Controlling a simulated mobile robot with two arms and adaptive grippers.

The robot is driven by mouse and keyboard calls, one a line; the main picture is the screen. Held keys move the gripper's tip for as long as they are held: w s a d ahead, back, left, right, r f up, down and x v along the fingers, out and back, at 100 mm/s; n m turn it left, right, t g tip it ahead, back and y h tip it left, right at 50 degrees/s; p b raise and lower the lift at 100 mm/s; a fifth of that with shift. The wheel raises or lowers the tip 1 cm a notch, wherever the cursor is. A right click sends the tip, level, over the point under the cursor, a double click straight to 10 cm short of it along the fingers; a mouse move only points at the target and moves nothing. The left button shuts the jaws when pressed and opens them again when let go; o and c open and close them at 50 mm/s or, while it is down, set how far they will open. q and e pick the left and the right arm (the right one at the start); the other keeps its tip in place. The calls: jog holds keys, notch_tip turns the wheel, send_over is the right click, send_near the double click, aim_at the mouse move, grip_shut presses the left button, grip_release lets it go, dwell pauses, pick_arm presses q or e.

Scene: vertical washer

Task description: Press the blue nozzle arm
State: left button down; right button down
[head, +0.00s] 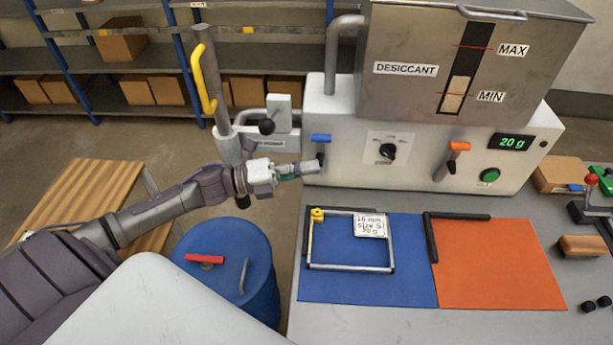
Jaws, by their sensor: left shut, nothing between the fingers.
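The blue nozzle arm (320,138) sticks out from the left part of the machine's white front panel, with a dark part below it. My left gripper (316,167) is shut and empty. Its fingertips are just below the blue piece, close to the dark part under it. I cannot tell whether they touch it. My right gripper is not in view.
Below lie a blue mat (400,288) with a metal frame (350,268) and an orange mat (500,265). A blue drum (215,250) stands left of the table.

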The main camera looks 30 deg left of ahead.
pick_arm(q)
jog(key=w+r, duration=0.1)
jog(key=w+a+n, duration=0.1)
jog(key=shift+w+a+r, duration=0.15)
jog(key=shift+w+r, duration=0.2)
jog(key=shift+r, duration=0.05)
dwell(0.3)
dwell(0.3)
